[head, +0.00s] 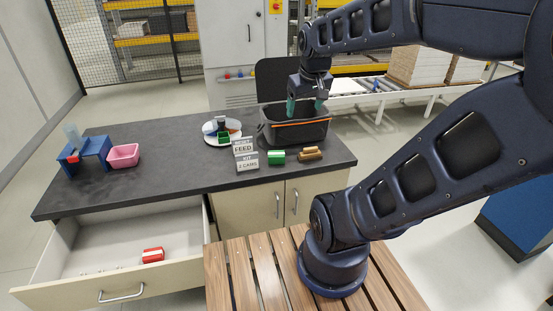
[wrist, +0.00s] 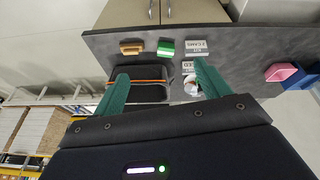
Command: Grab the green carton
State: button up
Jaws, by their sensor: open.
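The green carton (head: 277,157) lies on the dark countertop, in front of the grey bin and between a small sign and a brown object. It also shows in the wrist view (wrist: 166,48), beyond my fingertips and roughly between them. My gripper (head: 305,105) has teal fingers spread apart with nothing between them. It hangs over the grey bin, behind the carton and apart from it. In the wrist view my gripper (wrist: 160,72) also shows its fingers wide apart.
A grey bin (head: 272,136) with an orange stripe stands under my gripper. A brown object (head: 311,154) and signs (head: 247,162) flank the carton. A white plate (head: 209,129) holds small items. A pink bin (head: 123,156) is at left. The drawer (head: 100,255) is open, with a red carton (head: 153,255) inside.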

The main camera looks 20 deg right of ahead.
jog(key=w+f+n+g, duration=0.1)
jog(key=w+f+n, duration=0.2)
jog(key=w, duration=0.5)
jog(key=n+g, duration=0.3)
jog(key=n, duration=0.7)
send_over(276, 153)
jog(key=f, duration=2.3)
jog(key=shift+s+d, duration=0.1)
jog(key=shift+s, duration=0.15)
jog(key=shift+f, duration=5.2)
jog(key=c, duration=1.1)
jog(key=shift+o, duration=0.2)
jog(key=shift+w+r, duration=0.1)
jog(key=shift+r, duration=0.05)
